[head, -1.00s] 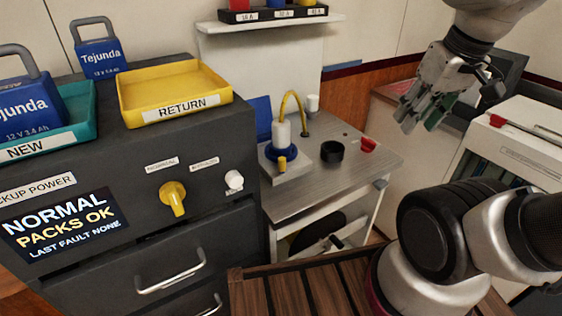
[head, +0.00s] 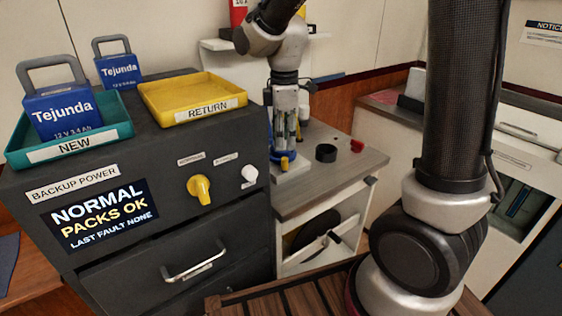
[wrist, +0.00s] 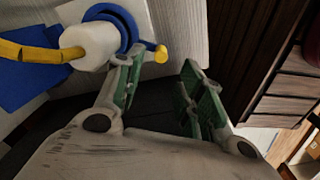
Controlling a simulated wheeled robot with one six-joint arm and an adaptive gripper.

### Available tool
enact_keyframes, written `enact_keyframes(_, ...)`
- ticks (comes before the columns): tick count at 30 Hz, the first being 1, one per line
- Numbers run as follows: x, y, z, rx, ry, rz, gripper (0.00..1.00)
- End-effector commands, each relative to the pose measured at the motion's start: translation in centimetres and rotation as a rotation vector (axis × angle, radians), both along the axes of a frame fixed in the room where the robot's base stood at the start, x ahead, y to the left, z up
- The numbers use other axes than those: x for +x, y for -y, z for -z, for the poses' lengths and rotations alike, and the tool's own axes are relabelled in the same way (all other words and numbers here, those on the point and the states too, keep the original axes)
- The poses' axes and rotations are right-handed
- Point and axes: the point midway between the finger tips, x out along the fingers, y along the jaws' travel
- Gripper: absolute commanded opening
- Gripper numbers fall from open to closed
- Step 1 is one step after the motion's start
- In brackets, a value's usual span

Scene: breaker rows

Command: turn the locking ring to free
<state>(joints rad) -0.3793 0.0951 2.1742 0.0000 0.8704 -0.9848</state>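The blue locking ring (wrist: 128,30) sits around the base of a white plug (wrist: 88,45) with a yellow cable, at the upper left of the wrist view. A yellow knob (wrist: 160,53) sticks out from the ring. My gripper (wrist: 168,85) is open and empty, its green-padded fingers apart. The left finger is close to the ring and knob; I cannot tell whether it touches. In the head view my gripper (head: 287,130) points down over the ring (head: 284,162), whose front and knob show. It hides the plug and most of the cable there.
The plug's base stands on a metal-topped bench (head: 318,185), beside a black round part (head: 326,153) and a red piece (head: 357,146). Left of it is a dark cabinet with a yellow RETURN tray (head: 185,108) and a yellow rotary handle (head: 200,190).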

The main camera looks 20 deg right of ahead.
Motion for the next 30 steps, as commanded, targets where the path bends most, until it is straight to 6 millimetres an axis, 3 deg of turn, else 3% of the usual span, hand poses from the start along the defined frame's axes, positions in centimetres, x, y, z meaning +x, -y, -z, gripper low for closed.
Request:
enact_keyframes(12,-0.2,0.1,6.4,-0.001,-0.005,0.001,0.38)
enact_keyframes(23,-0.1,0.0,7.3,0.001,-0.001,0.001,0.38)
enact_keyframes(26,-0.1,0.0,7.3,0.000,-0.001,0.002,0.26)
enact_keyframes(30,-0.1,0.0,7.3,0.000,-0.001,0.002,0.00)
